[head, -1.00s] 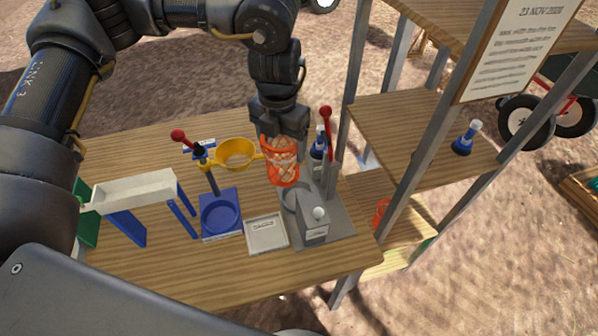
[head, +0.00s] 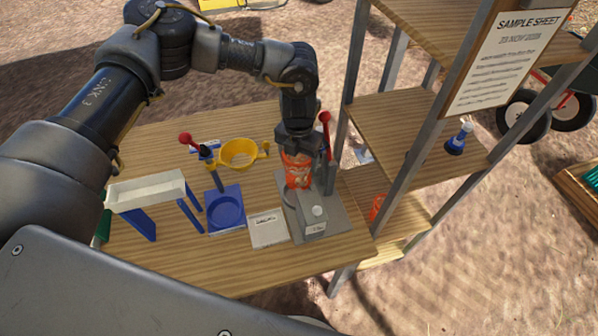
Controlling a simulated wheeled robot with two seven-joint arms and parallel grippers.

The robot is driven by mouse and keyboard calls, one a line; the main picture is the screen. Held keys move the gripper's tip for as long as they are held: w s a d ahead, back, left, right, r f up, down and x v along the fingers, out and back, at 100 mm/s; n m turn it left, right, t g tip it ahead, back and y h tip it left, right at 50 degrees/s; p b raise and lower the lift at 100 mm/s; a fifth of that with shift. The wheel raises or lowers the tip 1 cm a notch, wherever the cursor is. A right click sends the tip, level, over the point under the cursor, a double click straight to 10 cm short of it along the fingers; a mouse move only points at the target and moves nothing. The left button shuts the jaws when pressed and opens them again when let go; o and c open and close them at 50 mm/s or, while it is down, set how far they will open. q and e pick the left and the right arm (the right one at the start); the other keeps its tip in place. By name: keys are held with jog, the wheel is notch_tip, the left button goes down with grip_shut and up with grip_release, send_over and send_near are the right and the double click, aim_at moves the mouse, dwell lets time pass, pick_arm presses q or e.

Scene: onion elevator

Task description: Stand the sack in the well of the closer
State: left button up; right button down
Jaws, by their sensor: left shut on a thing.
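The orange mesh sack (head: 297,170) is upright under my left gripper (head: 298,150), which is shut on its top. The sack is at the grey closer (head: 318,226), over or in its well. The sack's lower end overlaps the well, so I cannot tell whether it touches the bottom. The closer has a lever with a red knob (head: 324,117) just right of the gripper. My right gripper is not in view.
Left of the closer are a white square tray (head: 268,230), a blue stand with a round recess (head: 226,211) and a yellow funnel ring (head: 238,153). A white chute (head: 146,191) stands further left. A shelf rack (head: 410,130) rises close on the right.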

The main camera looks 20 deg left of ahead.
pick_arm(q)
jog(key=shift+f+p, duration=0.35)
jog(key=shift+f, duration=1.65)
notch_tip(320, 180, down, 4)
jog(key=shift+f+p, duration=0.1)
jog(key=shift+p, duration=0.55)
jog(key=shift+f, duration=0.1)
jog(key=shift+f, duration=0.2)
jog(key=o, duration=1)
jog(key=shift+o, duration=0.2)
jog(key=shift+r, duration=0.1)
